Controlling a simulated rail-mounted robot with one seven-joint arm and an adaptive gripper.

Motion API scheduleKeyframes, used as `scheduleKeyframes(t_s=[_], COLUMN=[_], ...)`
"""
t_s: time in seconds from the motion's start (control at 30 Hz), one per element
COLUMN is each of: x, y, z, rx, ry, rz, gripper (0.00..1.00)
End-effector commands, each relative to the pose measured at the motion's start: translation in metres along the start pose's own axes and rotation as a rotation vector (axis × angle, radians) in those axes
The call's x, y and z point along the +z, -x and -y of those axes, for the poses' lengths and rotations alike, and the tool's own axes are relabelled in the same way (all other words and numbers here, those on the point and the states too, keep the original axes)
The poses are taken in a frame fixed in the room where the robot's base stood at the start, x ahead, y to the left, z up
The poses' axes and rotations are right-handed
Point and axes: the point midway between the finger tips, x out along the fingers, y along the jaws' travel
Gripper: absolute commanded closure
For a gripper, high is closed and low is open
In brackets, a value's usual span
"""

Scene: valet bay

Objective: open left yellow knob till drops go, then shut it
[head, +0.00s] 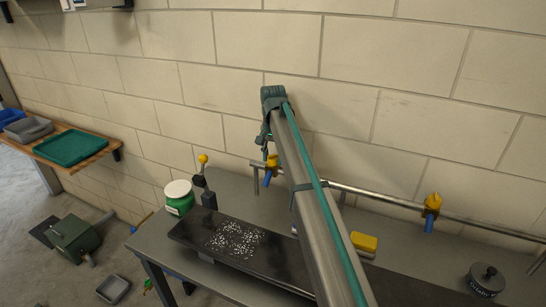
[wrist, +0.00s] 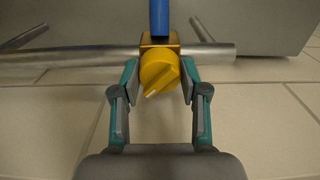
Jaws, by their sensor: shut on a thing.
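The left yellow knob (head: 272,160) sits on the pipe by the wall, above a blue stub. In the wrist view the yellow knob (wrist: 159,72) is between the two fingers of my gripper (wrist: 160,78), which is shut on it. A pale mark on its face points to the lower left. In the head view my gripper (head: 267,140) reaches down to this knob, partly hidden by my arm. White drops (head: 235,239) lie scattered over a dark panel (head: 190,236) on the bench.
A second yellow knob (head: 432,201) is on the pipe (head: 380,195) to the right. A green-and-white jar (head: 179,198), a yellow-topped lever (head: 203,160), a yellow block (head: 364,241) and a dark round pot (head: 487,279) stand on the grey bench.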

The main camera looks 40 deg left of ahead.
Motion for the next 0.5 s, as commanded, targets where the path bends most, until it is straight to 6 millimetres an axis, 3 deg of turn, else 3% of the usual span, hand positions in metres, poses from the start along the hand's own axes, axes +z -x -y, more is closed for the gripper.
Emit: scheduleKeyframes(t_s=[0.5], x=[-0.0010], y=[0.0008], z=[0.0002], rx=[-0.001], ry=[-0.289], rz=[-0.002], gripper=[0.91])
